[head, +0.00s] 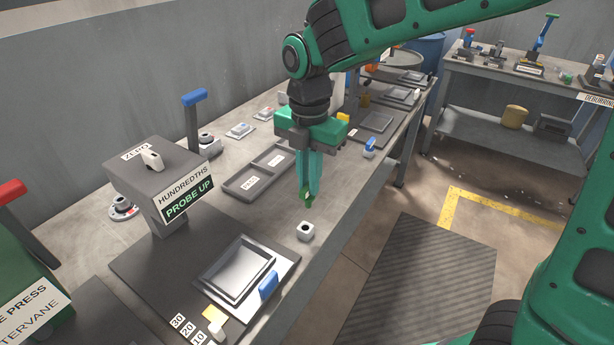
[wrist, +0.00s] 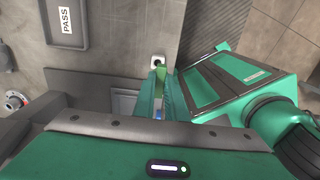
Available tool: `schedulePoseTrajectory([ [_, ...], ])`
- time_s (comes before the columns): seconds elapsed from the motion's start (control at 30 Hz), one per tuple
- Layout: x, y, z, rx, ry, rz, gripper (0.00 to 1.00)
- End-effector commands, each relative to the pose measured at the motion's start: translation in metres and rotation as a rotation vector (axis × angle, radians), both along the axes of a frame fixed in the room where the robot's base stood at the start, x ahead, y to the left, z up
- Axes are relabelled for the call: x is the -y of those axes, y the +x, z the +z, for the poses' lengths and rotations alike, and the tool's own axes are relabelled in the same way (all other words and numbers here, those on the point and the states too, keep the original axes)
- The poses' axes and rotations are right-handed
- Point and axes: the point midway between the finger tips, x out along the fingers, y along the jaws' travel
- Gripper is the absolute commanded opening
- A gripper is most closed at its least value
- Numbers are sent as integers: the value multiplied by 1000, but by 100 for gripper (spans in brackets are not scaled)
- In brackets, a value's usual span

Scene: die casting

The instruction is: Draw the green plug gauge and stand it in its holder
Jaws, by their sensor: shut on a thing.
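My gripper (head: 308,190) is shut on the green plug gauge (head: 307,201) and holds it upright above the bench, near its front edge. In the wrist view the gauge's green end (wrist: 160,74) shows between the fingers. The holder, a small white block with a dark hole (head: 306,231), stands on the bench just below and apart from the gauge in the head view. The holder also shows in the wrist view (wrist: 157,61), just beyond the gauge. The fingers hide part of the gauge.
A grey gauge stand (head: 160,175) reads "PROBE UP" at left. The bench edge is close to the holder.

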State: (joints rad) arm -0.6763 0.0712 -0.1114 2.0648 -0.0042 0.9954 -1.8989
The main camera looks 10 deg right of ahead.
Motion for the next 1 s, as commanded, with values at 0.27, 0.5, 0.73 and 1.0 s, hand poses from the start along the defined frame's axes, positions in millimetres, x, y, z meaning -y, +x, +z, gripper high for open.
schedulePoseTrajectory([
  [0.27,-8,-1,0,0,0,12,0],
  [0.5,-7,-1,-17,-2,-1,10,0],
  [0.73,-5,0,-36,-2,-1,6,0],
  [1.0,-3,0,-53,-1,0,4,0],
])
